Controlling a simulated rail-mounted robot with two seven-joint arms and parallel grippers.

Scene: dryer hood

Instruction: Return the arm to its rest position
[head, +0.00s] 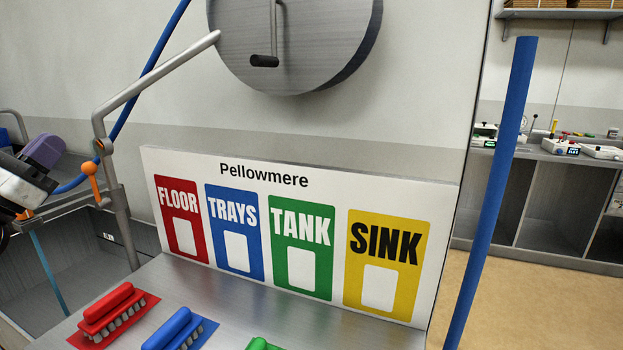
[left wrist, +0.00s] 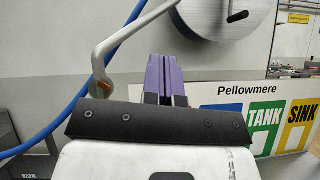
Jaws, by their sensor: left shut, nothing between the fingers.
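My left arm comes in at the left edge of the head view, with its gripper (head: 43,152) showing purple fingers beside the bent grey tap pipe (head: 112,190). In the left wrist view the two purple fingers (left wrist: 166,80) stand upright and pressed together, with nothing held between them. The fingers look apart from the pipe in the head view, though the depth is hard to tell. My right gripper is in neither view.
An orange lever (head: 90,170) and a blue hose (head: 160,52) are close to my left gripper. A steel sink (head: 75,262) lies below it. A labelled white board (head: 320,188) stands behind red (head: 112,308), blue (head: 172,328) and green (head: 262,344) brushes. A blue post (head: 497,180) rises at right.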

